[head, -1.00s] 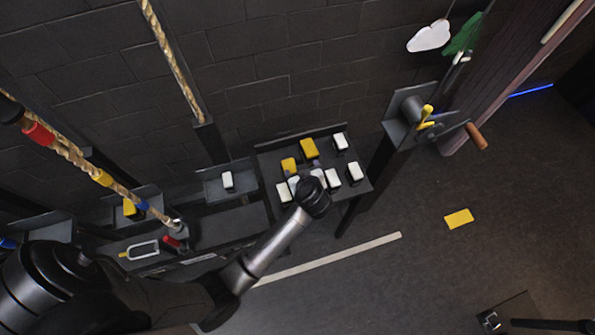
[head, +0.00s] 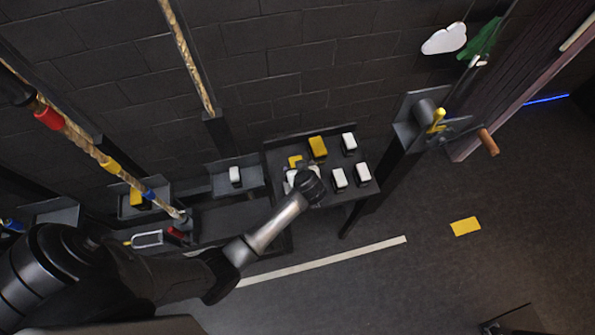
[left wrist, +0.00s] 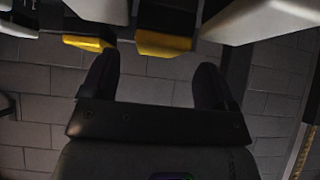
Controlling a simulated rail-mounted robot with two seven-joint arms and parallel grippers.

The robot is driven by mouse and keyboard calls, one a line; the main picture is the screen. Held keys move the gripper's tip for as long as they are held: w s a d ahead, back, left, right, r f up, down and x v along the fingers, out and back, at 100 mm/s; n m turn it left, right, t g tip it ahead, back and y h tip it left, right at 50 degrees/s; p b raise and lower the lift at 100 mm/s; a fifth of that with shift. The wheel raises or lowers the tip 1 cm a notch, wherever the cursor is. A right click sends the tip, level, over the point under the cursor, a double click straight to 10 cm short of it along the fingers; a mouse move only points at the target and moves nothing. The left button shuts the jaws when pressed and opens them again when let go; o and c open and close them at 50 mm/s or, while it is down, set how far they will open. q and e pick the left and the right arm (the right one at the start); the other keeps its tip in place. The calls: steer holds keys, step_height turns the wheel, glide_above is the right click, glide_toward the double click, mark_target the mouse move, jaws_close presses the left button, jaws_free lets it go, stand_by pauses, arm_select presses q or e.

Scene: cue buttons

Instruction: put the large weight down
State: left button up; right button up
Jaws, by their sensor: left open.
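Several weights with white or yellow tops stand on a dark shelf (head: 349,205) by the wall. A yellow weight (head: 317,148) at the back looks the largest, but I cannot tell whether it is the large weight of the task. A smaller yellow weight (head: 295,161) is partly hidden by my left gripper. My left gripper (left wrist: 155,78) is open, with nothing between its fingers. In the left wrist view, a yellow block (left wrist: 164,43) lies beyond the fingertips, with another yellow block (left wrist: 88,42) to its left. My right gripper is not in view.
A single white block (head: 235,175) sits on a separate small shelf to the left. Ropes (head: 188,58) hang in front of the wall. The floor beyond is mostly open, with a yellow patch (head: 465,227).

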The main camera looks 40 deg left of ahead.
arm_select(q)
steer(key=shift+b+x, duration=0.35)
steer(key=shift+x, duration=1.95)
steer(key=shift+d, duration=0.1)
jaws_close()
steer(key=shift+w+r, duration=0.15)
steer(key=shift+r, duration=0.1)
